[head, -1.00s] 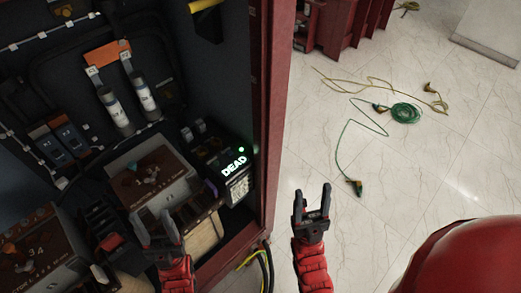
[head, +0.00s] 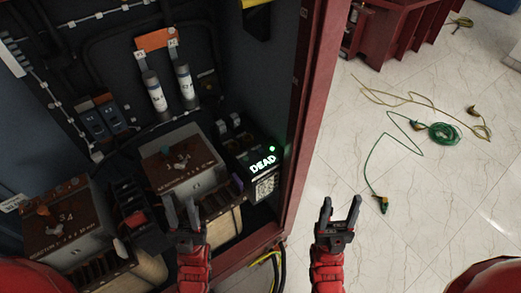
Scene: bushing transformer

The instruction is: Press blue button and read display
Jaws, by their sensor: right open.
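A small black device (head: 265,185) sits in the cabinet's lower right corner. Its lit display (head: 263,164) reads "DEAD", with a green light (head: 272,149) glowing above it. A pale patterned panel is below the display. I cannot make out a blue button. My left gripper (head: 182,204) is open and empty, in front of the middle transformer, left of the device. My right gripper (head: 341,208) is open and empty, in front of the pale floor, right of the cabinet's red edge.
Brown-topped transformers (head: 68,217) (head: 183,162) fill the cabinet's lower part. White cylinders (head: 155,94) hang on its back wall. The red cabinet edge (head: 308,125) stands between my grippers. A green cable (head: 443,133) and a yellow cable (head: 408,99) lie on the otherwise open floor.

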